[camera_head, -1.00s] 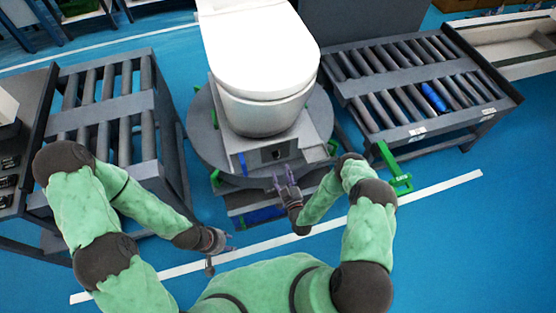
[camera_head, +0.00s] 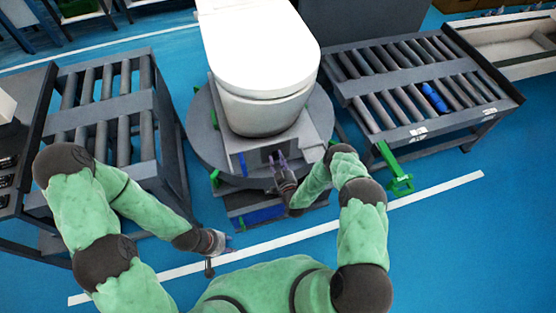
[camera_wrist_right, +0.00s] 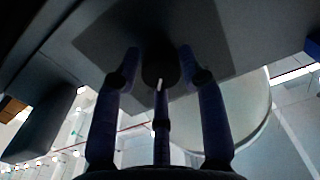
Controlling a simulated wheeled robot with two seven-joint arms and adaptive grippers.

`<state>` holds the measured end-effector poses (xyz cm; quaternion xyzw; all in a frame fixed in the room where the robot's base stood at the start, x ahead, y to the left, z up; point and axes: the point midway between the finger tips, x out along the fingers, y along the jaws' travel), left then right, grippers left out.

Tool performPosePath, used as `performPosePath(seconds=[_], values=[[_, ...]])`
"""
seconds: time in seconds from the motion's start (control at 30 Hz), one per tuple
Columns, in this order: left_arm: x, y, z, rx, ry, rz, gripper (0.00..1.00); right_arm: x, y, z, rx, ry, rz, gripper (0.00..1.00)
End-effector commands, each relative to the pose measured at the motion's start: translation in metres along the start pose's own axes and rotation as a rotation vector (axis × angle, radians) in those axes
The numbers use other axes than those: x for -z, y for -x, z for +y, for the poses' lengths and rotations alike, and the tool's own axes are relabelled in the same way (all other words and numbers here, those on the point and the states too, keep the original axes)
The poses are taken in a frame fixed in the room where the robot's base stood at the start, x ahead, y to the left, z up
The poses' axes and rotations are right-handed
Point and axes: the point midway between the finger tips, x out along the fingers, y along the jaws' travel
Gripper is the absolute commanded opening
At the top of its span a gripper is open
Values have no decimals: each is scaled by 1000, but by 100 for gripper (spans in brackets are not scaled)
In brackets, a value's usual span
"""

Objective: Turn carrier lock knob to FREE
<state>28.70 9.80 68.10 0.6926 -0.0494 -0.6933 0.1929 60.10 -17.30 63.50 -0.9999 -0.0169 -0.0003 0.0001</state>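The carrier lock knob (camera_wrist_right: 160,68) is a dark round knob with a white line mark, on a grey plate in the right wrist view. The fingers of my right gripper (camera_wrist_right: 160,75) are spread on both sides of it, with a third finger below. I see no clear grip; whether any finger touches it I cannot tell. In the head view my right gripper (camera_head: 277,160) is at the dark panel on the front of the carrier (camera_head: 238,147), and its fingers hide the knob. My left gripper (camera_head: 222,244) hangs low at the left, away from the carrier; its finger opening is unclear.
A white toilet (camera_head: 262,50) stands on the carrier above a round grey turntable (camera_head: 202,125). Roller conveyors stand at left (camera_head: 115,100) and right (camera_head: 400,85). A green bracket (camera_head: 397,172) juts out by the right conveyor. Blue floor is clear in front.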

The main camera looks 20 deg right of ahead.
Motion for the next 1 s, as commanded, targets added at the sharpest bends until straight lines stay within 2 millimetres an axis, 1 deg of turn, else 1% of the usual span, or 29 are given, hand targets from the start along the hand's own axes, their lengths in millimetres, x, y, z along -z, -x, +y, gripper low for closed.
performPosePath(seconds=[0.03,0.07,0.1,0.37,0.57,0.77,1.0], values=[[0,0,0,0,0,0,40,0,0,0,1,0,-1,16],[0,0,0,0,0,0,40,0,0,0,1,0,-1,8],[0,0,0,0,0,0,40,0,0,0,1,0,-2,5],[0,0,0,0,0,0,40,-2,1,0,0,6,-4,4],[0,-3,-1,0,0,0,40,-2,1,0,0,58,-5,4],[0,-8,-3,0,0,0,40,-3,1,0,0,184,-6,4],[0,-15,-6,0,0,0,40,-4,1,1,1,402,-9,4]])
